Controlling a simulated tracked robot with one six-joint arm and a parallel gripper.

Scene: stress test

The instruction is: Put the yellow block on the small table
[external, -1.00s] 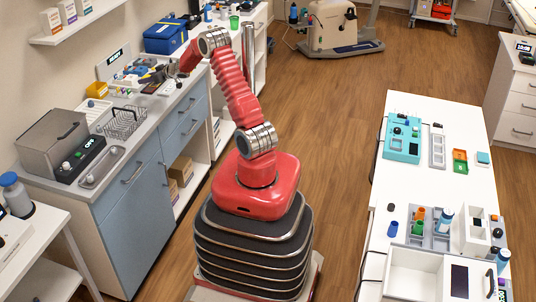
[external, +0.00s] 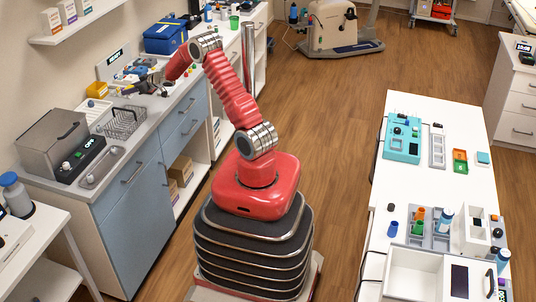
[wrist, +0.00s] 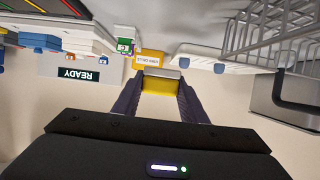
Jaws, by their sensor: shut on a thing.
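The yellow block (wrist: 159,86) sits between the two dark fingers of my gripper (wrist: 160,77) in the wrist view, which are shut on it. In the external view my gripper (external: 143,87) is over the grey-topped counter on the left; the block cannot be made out there. A white table (external: 28,258) stands at the lower left, partly cut off by the frame. I cannot tell if it is the small table of the task.
A yellow labelled bin (external: 97,90) stands on the counter; it also shows in the wrist view (wrist: 149,58). A wire basket (external: 122,122) and a grey box-shaped appliance (external: 54,138) stand nearby. A long white table (external: 425,195) on the right carries several items.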

